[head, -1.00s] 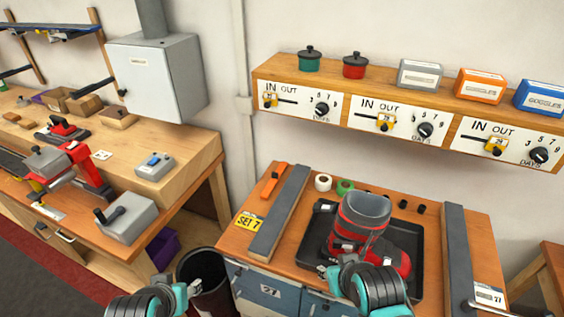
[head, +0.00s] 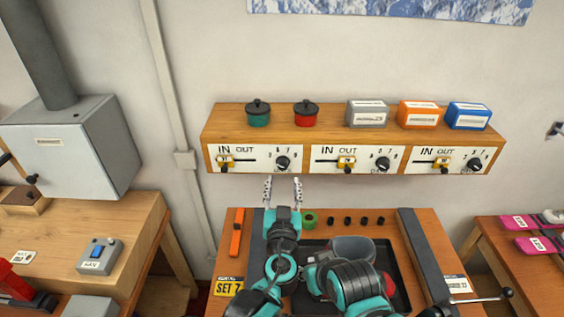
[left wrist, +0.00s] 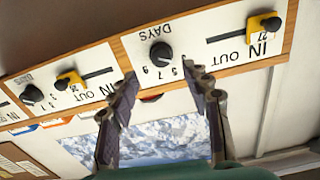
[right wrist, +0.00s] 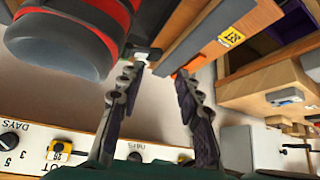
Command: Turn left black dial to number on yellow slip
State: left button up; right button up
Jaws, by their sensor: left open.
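The left black dial (head: 282,163) is on the leftmost white panel of the wooden wall shelf, with numbers around it. It also shows upside down in the left wrist view (left wrist: 161,53); I cannot read its setting surely. The yellow slip (head: 228,287) reading "SET 7" is at the bench's front left. My left gripper (head: 283,182) is open and empty, pointing up just below the dial, apart from it. In the left wrist view its fingers (left wrist: 160,82) stand below the dial on either side. My right gripper (right wrist: 160,75) is open and empty in the right wrist view, over the bench.
Two more dials (head: 383,163) and yellow sliders (head: 347,163) line the panels to the right. Pots (head: 258,114) and boxes (head: 418,114) stand on the shelf (head: 335,108). A black tray (head: 400,287) lies below, partly behind my arms. The wall between shelf and bench is clear.

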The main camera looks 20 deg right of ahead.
aim_at(283, 167)
pick_arm(q)
jog(key=x, duration=0.7)
grip_shut()
